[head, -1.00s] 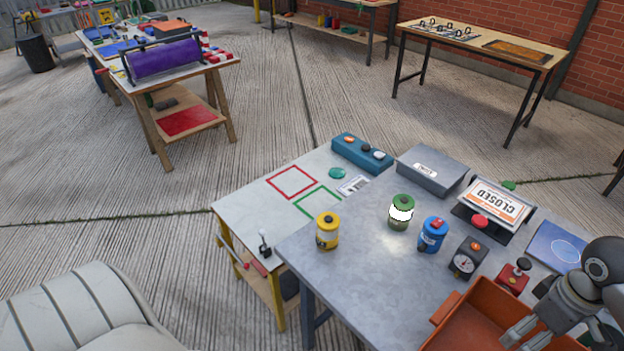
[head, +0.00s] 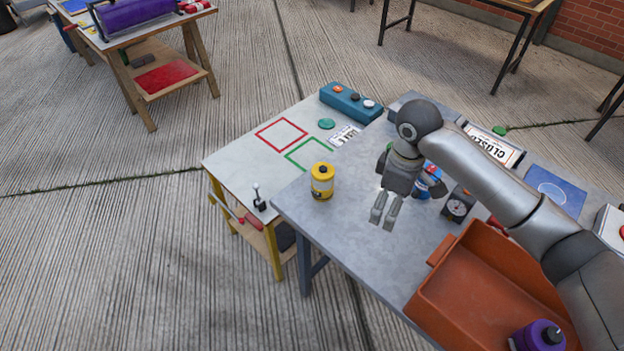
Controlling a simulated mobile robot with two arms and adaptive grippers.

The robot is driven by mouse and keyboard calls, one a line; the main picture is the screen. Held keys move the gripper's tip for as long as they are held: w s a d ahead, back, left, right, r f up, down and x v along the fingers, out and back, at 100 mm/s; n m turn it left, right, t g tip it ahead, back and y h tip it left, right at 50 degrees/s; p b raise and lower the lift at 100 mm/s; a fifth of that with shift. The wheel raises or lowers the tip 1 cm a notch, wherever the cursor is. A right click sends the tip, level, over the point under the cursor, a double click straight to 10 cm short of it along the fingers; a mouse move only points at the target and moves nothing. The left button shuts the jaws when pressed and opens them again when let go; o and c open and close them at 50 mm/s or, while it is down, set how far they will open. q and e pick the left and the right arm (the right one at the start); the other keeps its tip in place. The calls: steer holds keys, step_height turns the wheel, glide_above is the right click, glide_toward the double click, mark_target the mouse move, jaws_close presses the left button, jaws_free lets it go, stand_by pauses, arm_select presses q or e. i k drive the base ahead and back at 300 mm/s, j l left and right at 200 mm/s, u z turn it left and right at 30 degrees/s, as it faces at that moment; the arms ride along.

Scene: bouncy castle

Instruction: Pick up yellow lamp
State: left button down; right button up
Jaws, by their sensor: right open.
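The yellow lamp (head: 322,181) is a small yellow cylinder with a dark knob on top and a pale band. It stands upright near the left edge of the grey metal table (head: 345,230). My right gripper (head: 384,213) hangs over the table to the right of the lamp, fingers pointing down, open and empty, apart from the lamp. A blue lamp (head: 430,186) is partly hidden behind my right gripper. My left gripper is out of view.
An orange tray (head: 480,285) sits at the front right, with a purple canister (head: 540,337) at its lower edge. A dial gauge (head: 458,206) stands behind the tray. A white table (head: 240,155) with red and green outlined squares adjoins on the left.

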mark_target(322, 186)
steer(key=i+j+z, duration=0.2)
steer(key=j, duration=0.2)
steer(key=i+j+z, duration=0.15)
steer(key=j, duration=0.2)
steer(key=i+j+z, duration=0.2)
steer(key=j, duration=0.25)
steer(key=j+z, duration=0.15)
steer(key=j, duration=0.25)
steer(key=i+j+z, duration=0.2)
steer(key=j, duration=0.25)
steer(key=k, duration=0.1)
